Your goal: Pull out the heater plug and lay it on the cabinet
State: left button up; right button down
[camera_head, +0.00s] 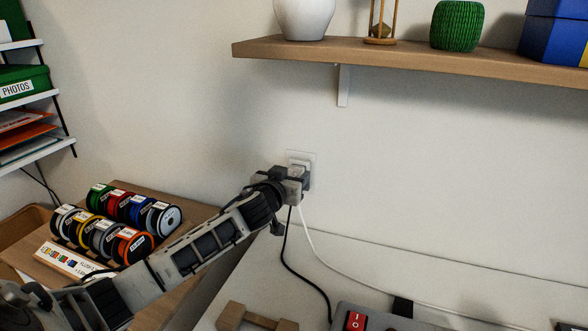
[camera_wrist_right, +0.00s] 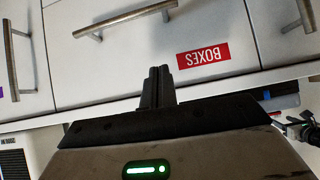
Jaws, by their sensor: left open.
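A white wall socket (camera_head: 301,157) is on the wall above the cabinet top (camera_head: 450,275). My left gripper (camera_head: 303,180) is open at the socket, and its fingers hide most of the plug area. A black cable (camera_head: 285,255) and a white cable (camera_head: 318,250) hang from there to the cabinet top. I cannot tell which belongs to the heater plug, or whether the fingers touch a plug. In the right wrist view, my right gripper (camera_wrist_right: 158,72) has its fingers together and empty, in front of white drawers.
A wooden shelf (camera_head: 420,58) with a vase and other objects is above the socket. A rack of several coloured spools (camera_head: 110,220) stands at left. A wooden block (camera_head: 255,317) and a grey box with a red switch (camera_head: 355,320) lie near the front.

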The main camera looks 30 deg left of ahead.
aim_at(295, 171)
pick_arm(q)
jog(key=shift+x, duration=1.6)
jog(key=c, duration=1.3)
jog(key=shift+o, duration=0.2)
jog(key=shift+f, duration=0.15)
jog(key=shift+s, duration=0.15)
jog(key=shift+f+v, duration=0.15)
jog(key=shift+v, duration=0.7)
jog(key=shift+f+v, duration=0.1)
jog(key=shift+v, duration=0.8)
jog(key=shift+r, duration=0.15)
